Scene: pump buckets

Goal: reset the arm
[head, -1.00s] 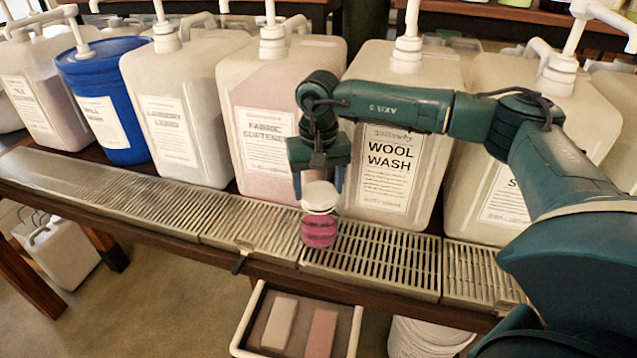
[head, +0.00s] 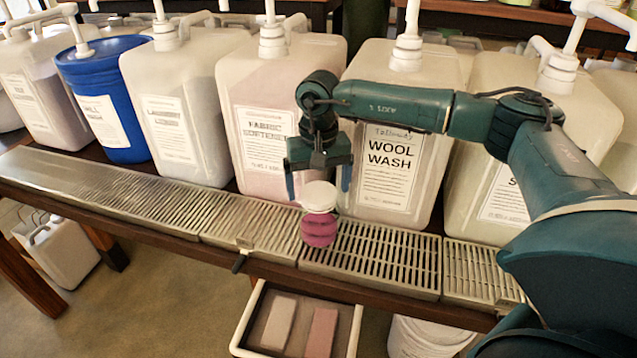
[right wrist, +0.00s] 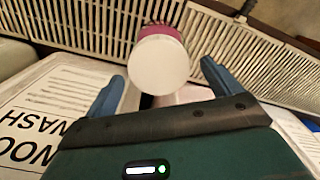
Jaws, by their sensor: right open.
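My right gripper (head: 319,190) is open in front of the fabric softener and wool wash buckets, pointing down. A small jar with a white lid and magenta body (head: 319,229) stands upright on the slatted drip tray just below the fingertips. In the right wrist view the jar's white lid (right wrist: 159,65) lies beyond and between the two blue fingers (right wrist: 160,82), with clear space on both sides. The gripper does not appear to hold it. My left gripper is not in view.
The wool wash bucket (head: 437,206) and fabric softener bucket (head: 228,85) stand close behind the gripper, with other pump buckets along the row. The drip tray (head: 150,194) is bare to the left. A tray with two bars (head: 246,318) sits below the shelf edge.

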